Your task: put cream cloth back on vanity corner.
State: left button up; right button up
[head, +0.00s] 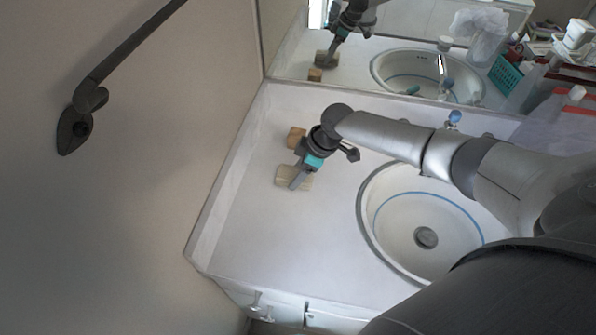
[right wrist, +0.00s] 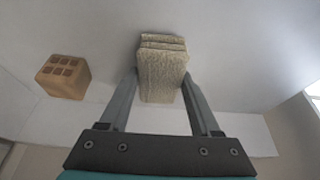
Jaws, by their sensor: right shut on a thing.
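The cream cloth (head: 283,178) is a small folded block at the left part of the white vanity top (head: 250,228). In the right wrist view the cloth (right wrist: 162,70) sits between the two fingers, with its layered folded edge at the top. My right gripper (head: 296,184) is shut on the cloth, and its fingers (right wrist: 162,92) touch the sides. In the head view the cloth is at or just above the vanity surface; I cannot tell if it rests fully on it. My left gripper is not in view.
A brown block with square holes (right wrist: 64,77) stands close beside the cloth; it also shows in the head view (head: 296,138). A round sink (head: 425,215) lies to the right. Walls border the vanity at left and a mirror at the back. The front left of the top is clear.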

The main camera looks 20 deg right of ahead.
jog(key=shift+f, duration=0.4)
dwell(0.3)
jog(key=o, duration=1.3)
jog(key=shift+r, duration=0.15)
jog(key=shift+p+v, duration=3.65)
jog(key=shift+v, duration=0.25)
jog(key=shift+d, duration=0.1)
jog(key=p+v, duration=0.1)
jog(key=v, duration=1.4)
jog(key=shift+d, duration=0.1)
jog(key=shift+s, duration=0.1)
